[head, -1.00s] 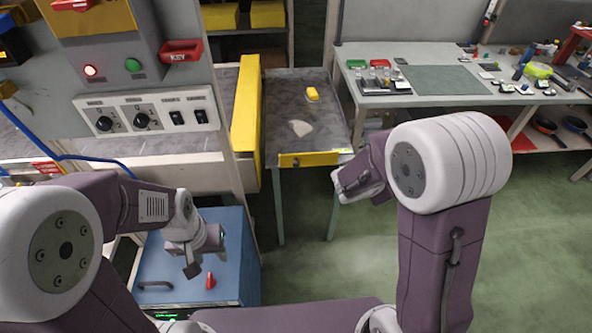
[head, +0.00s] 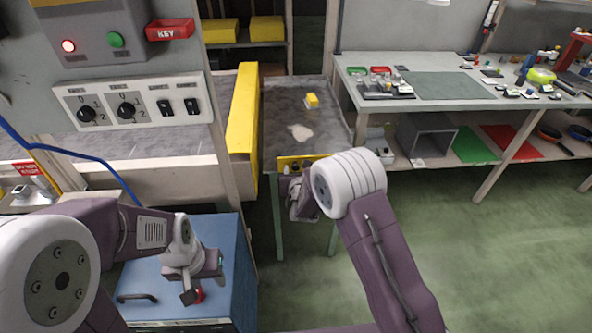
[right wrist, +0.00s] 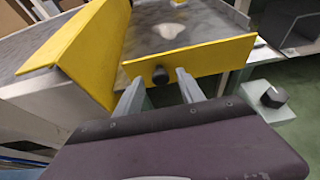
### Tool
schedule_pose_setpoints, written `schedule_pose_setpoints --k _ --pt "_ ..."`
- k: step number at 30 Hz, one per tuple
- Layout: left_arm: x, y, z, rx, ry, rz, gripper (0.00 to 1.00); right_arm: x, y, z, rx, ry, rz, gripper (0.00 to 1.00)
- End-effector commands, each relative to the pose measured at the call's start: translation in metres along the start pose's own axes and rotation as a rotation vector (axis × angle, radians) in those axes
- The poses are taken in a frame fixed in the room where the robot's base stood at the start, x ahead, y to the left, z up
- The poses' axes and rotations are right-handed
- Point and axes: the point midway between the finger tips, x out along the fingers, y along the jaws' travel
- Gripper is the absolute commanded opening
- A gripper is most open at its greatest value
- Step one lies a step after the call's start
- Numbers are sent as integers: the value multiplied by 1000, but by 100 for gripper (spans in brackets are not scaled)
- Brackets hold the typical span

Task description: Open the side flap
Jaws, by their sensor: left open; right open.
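A low yellow flap (head: 290,163) with a knob stands upright along the near edge of the grey side table; my right arm partly covers it. In the right wrist view the flap (right wrist: 205,62) shows its dark knob (right wrist: 160,75). My right gripper (head: 296,192) is just in front of the flap. In the right wrist view its two fingers (right wrist: 158,90) are apart, one to each side below the knob, and hold nothing; whether they touch the flap I cannot tell. My left gripper (head: 190,285) is open above the blue cabinet, close to a red knob (head: 199,295).
A long yellow guard (head: 243,115) stands between the conveyor (head: 180,143) and the side table (head: 335,125). A yellow block (head: 312,100) and a pale patch (head: 300,132) lie on the side table. A workbench (head: 350,88) stands to the right. The green floor at right is clear.

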Motion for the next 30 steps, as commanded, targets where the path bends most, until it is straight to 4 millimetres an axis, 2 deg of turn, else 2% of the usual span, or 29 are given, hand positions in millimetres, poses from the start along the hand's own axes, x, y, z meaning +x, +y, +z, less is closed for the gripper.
schedule_pose_setpoints --k 4,11,12,17,30 --pt "1 0 0 0 0 0 45 14 -1 0 1 0 -1 46" --pt "1 0 0 0 0 0 45 16 0 0 1 0 -1 46" --pt "1 0 0 0 0 0 45 16 0 0 1 0 -1 43" --pt "1 0 0 0 0 0 45 16 0 0 1 0 -1 0" --pt "1 0 0 0 0 0 45 15 0 0 1 0 -1 0"
